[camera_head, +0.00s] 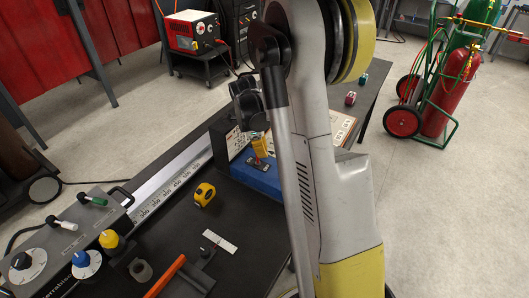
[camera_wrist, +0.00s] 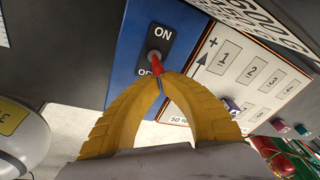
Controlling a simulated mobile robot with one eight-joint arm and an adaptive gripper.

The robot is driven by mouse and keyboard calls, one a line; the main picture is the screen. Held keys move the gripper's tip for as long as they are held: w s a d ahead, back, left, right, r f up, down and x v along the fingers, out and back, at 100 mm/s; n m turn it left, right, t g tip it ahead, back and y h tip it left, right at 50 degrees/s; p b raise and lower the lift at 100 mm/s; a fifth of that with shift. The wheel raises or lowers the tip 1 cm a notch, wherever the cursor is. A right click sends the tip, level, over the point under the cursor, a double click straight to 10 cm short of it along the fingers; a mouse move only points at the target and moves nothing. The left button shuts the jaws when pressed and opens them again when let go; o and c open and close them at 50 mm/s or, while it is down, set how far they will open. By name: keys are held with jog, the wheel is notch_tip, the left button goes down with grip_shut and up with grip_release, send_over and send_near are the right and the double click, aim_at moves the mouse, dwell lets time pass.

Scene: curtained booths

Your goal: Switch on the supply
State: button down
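The supply is a blue box (camera_head: 250,177) on the dark bench, with a black ON/OFF switch plate on its face. In the wrist view the plate (camera_wrist: 171,42) shows ON above, and the lower label is partly hidden behind my fingers. A red-tipped toggle lever (camera_wrist: 156,62) sticks out of the plate and appears to lean toward the lower label. My gripper (camera_wrist: 161,78) has yellow fingers that meet at the tips, right at the lever's red end. I cannot tell whether they touch it. In the head view my gripper (camera_head: 262,147) is at the switch, partly hidden by my arm.
A white panel (camera_wrist: 250,68) with numbered boxes adjoins the supply.

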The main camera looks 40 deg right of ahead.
jog(key=shift+w+a+r, duration=0.1)
jog(key=shift+w+a, duration=0.2)
jog(key=shift+w, duration=0.5)
jog(key=shift+p+v, duration=0.7)
jog(key=shift+v, duration=0.15)
jog(key=shift+d, duration=0.2)
jog(key=shift+d, duration=0.1)
